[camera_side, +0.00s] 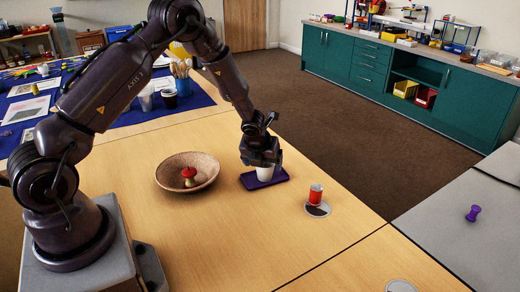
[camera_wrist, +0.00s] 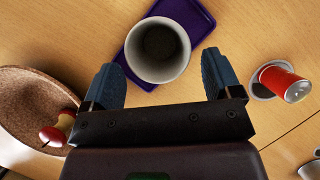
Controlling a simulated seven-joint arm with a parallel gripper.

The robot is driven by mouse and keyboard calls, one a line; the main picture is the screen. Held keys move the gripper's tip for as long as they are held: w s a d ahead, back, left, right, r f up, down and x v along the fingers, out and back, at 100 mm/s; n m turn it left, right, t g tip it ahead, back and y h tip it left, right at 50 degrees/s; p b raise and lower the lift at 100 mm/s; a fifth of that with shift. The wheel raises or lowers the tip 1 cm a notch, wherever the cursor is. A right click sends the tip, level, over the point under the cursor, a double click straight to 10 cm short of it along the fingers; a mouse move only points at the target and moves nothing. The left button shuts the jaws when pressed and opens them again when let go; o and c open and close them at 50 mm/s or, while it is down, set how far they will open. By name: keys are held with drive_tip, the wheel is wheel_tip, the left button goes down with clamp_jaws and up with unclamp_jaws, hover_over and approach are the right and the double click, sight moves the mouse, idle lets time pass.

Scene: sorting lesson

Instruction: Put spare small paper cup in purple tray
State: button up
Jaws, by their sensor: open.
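The small white paper cup (camera_side: 264,173) stands upright on the purple tray (camera_side: 281,175), its base appearing to rest on it. In the wrist view the cup (camera_wrist: 184,50) shows its open, empty-looking mouth, and the tray (camera_wrist: 200,17) shows behind it. My gripper (camera_side: 261,160) is above the tray, with its jaws over the upper part of the cup. In the wrist view my gripper (camera_wrist: 160,62) is open, one blue finger on each side of the cup, with a gap visible on both sides. The gripper hides part of the cup in the side view.
A brown bowl (camera_side: 205,165) holding a red and cream object (camera_side: 188,173) stands left of the tray. A red cylinder (camera_side: 315,194) stands on a pale disc (camera_side: 317,210) to the right.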

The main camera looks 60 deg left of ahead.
drive_tip(key=s+d+r+n, duration=0.3)
drive_tip(key=s+r+n, duration=0.15)
drive_tip(key=r, duration=0.35)
drive_tip(key=s+d+r+n+t, duration=0.15)
drive_tip(key=s+r+n, duration=0.3)
drive_tip(key=r, duration=0.45)
drive_tip(key=s+d+r+n+g, duration=0.1)
drive_tip(key=s+d+r+n, duration=0.3)
drive_tip(key=r+n, duration=0.3)
drive_tip(key=s+d+r+n+h, duration=0.1)
drive_tip(key=s+d+r+n, duration=0.1)
drive_tip(key=s+n, duration=0.3)
drive_tip(key=s+d+r+n+t+h, duration=0.1)
drive_tip(key=s+d+r+n+h, duration=0.1)
drive_tip(key=s+d+n, duration=0.3)
drive_tip(key=s+r+n, duration=0.1)
drive_tip(key=s, duration=0.2)
drive_tip(key=shift+r, duration=0.25)
